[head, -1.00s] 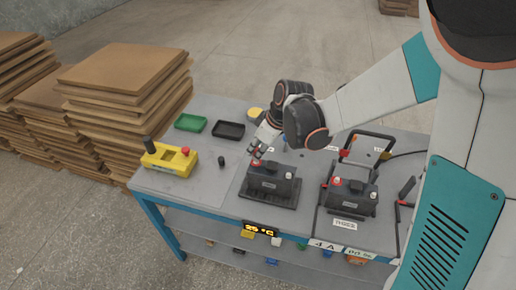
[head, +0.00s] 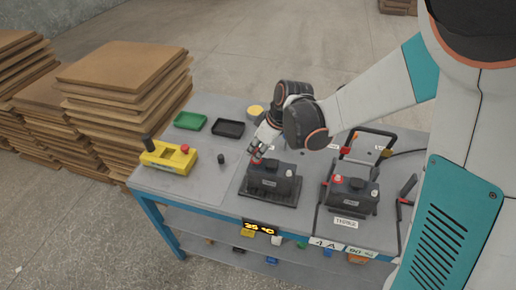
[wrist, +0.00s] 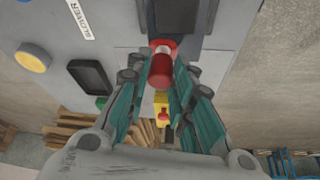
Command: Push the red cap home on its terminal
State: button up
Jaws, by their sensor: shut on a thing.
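My gripper (head: 258,153) is shut on the red cap (wrist: 161,72), which sits between the two teal-padded fingers in the wrist view. In the head view the cap (head: 256,161) shows as a small red patch at the left rear corner of the near black battery (head: 268,182). The battery stands on a dark tray (head: 268,201). The fingers come down over that corner.
A second battery (head: 352,198) with a red cap stands to the right within a black frame. A yellow control box (head: 166,158), a small black cap (head: 221,159), a green tray (head: 190,121) and a black tray (head: 229,129) lie left and behind.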

jog(key=shift+f+b, duration=0.75)
jog(key=shift+f, duration=0.1)
dwell(1.1)
jog(key=o, duration=0.8)
jog(key=shift+o, duration=0.3)
jog(key=o, duration=0.4)
jog(key=shift+o, duration=0.2)
jog(key=shift+r, duration=0.1)
jog(key=shift+r+p, duration=2.45)
jog(key=shift+r, duration=1)
